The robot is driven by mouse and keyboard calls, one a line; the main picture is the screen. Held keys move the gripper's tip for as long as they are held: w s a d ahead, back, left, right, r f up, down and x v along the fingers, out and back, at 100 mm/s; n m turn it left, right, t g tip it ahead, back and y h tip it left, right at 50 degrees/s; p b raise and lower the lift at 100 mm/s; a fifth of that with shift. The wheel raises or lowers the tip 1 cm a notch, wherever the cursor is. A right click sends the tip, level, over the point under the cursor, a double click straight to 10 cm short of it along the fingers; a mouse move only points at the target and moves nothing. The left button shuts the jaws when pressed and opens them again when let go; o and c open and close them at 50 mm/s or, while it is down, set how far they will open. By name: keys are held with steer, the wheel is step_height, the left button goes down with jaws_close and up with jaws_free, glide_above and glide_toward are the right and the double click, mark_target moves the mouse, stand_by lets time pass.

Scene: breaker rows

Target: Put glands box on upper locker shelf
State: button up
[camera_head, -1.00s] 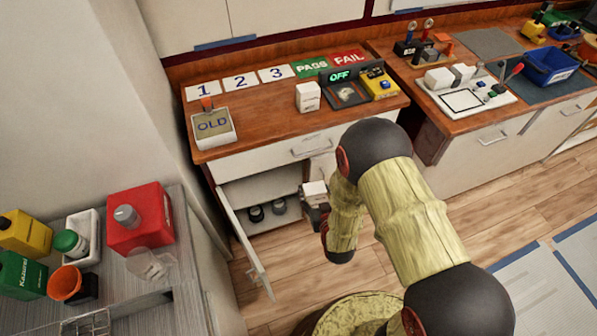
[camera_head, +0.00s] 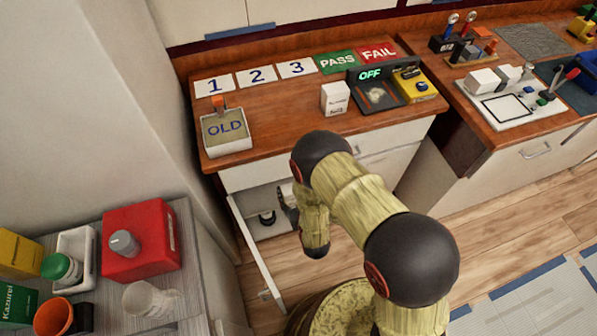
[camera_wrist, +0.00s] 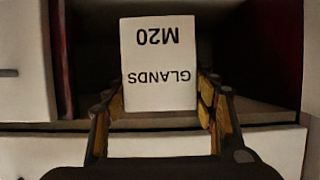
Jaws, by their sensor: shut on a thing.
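The glands box (camera_wrist: 158,70) is white with the upside-down words "GLANDS M20" in the wrist view. My gripper (camera_wrist: 160,108) is shut on it, one finger at each side. In the head view my gripper (camera_head: 288,205) is at the locker opening, and my arm hides most of the box. The locker (camera_head: 268,232) is the open compartment under the bench, its white door (camera_head: 258,255) swung out to the left. In the wrist view a shelf edge (camera_wrist: 265,115) runs behind and below the box, with a dark space above it. I cannot tell whether the box touches the shelf.
The open door stands close to the left of my gripper. The bench top (camera_head: 290,125) above carries a tray marked OLD (camera_head: 226,133) and a white box (camera_head: 334,98). A side table with a red container (camera_head: 142,240) is at left.

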steer(key=w+a+f+b, duration=0.1)
steer(key=w+f+b, duration=0.1)
steer(key=w+f, duration=0.2)
steer(key=w+a+f+b, duration=0.2)
steer(key=w+f+b, duration=0.1)
steer(key=w+f, duration=0.1)
steer(key=w+a+f+b, duration=0.1)
steer(key=w+f+b, duration=0.1)
steer(key=w+f, duration=0.2)
steer(key=shift+a+f+b, duration=0.15)
steer(key=shift+f+b, duration=0.15)
steer(key=shift+r, duration=0.1)
steer(key=o, duration=1.3)
steer(key=shift+f, duration=0.2)
